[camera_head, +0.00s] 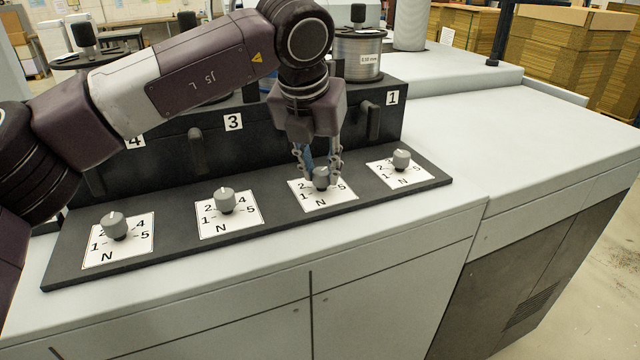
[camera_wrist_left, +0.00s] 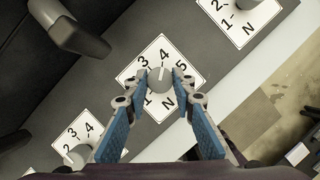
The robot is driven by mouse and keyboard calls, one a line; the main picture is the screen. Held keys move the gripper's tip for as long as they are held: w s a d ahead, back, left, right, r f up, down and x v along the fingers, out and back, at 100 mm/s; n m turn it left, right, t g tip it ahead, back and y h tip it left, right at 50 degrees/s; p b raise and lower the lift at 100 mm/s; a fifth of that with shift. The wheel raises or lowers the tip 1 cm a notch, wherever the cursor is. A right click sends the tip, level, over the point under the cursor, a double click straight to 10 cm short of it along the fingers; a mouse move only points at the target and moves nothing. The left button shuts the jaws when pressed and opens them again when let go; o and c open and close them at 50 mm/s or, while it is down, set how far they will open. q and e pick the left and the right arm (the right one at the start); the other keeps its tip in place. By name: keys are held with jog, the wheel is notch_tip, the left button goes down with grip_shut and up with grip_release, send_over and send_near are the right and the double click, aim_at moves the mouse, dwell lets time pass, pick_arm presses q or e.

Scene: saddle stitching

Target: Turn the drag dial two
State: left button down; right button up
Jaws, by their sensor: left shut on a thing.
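Four grey dials stand in a row on a black panel, each on a white card marked with numbers and an N. My left gripper (camera_head: 320,166) reaches down to the second dial from the right (camera_head: 321,182), which sits in the row between the labels 3 and 1. In the left wrist view, the fingers of this gripper (camera_wrist_left: 160,92) are shut on opposite sides of that dial (camera_wrist_left: 158,83). The white mark on top of the dial points up in that view, roughly toward the 4. The fingers hide part of the card. My right gripper is not in view.
The other dials are at the far right (camera_head: 401,160), left of the held one (camera_head: 225,200) and far left (camera_head: 115,225). A black housing (camera_head: 270,130) with handles and number labels stands behind the panel. A wire spool (camera_head: 358,55) sits on it. The white top at right (camera_head: 530,130) is clear.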

pick_arm(q)
jog(key=shift+n+b, duration=0.45)
jog(key=shift+n, duration=0.05)
jog(key=shift+r, duration=0.1)
jog(key=c, duration=1.6)
grip_release()
jog(key=v, duration=1.2)
jog(key=shift+d, duration=0.3)
